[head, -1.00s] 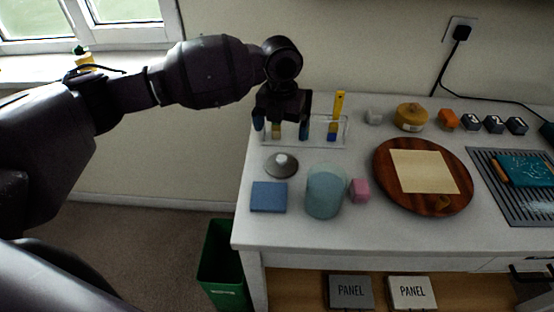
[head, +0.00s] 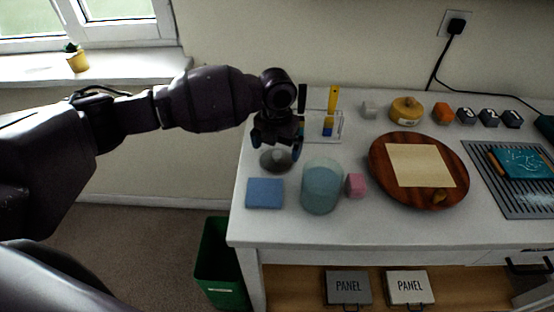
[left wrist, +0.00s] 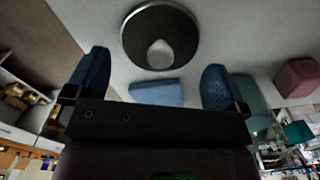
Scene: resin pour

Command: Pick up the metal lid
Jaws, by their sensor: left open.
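The metal lid (head: 275,160) is a round grey disc with a pale knob, lying on the left part of the white table. It also shows in the left wrist view (left wrist: 160,22), top centre, ahead of the fingers. My left gripper (head: 277,146) is open and empty, just behind and above the lid in the head view. In the left wrist view its two blue fingertips (left wrist: 154,82) are wide apart, with the lid beyond them and not between them. The gripper hides a little of the lid's back edge in the head view. My right gripper is not in view.
A blue block (head: 265,193) and a blue-green translucent cup (head: 322,188) stand in front of the lid, with a pink cube (head: 356,184) beside the cup. A clear rack (head: 339,127) with a yellow-handled tool (head: 332,103) stands behind. A round wooden board (head: 385,186) lies to the right.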

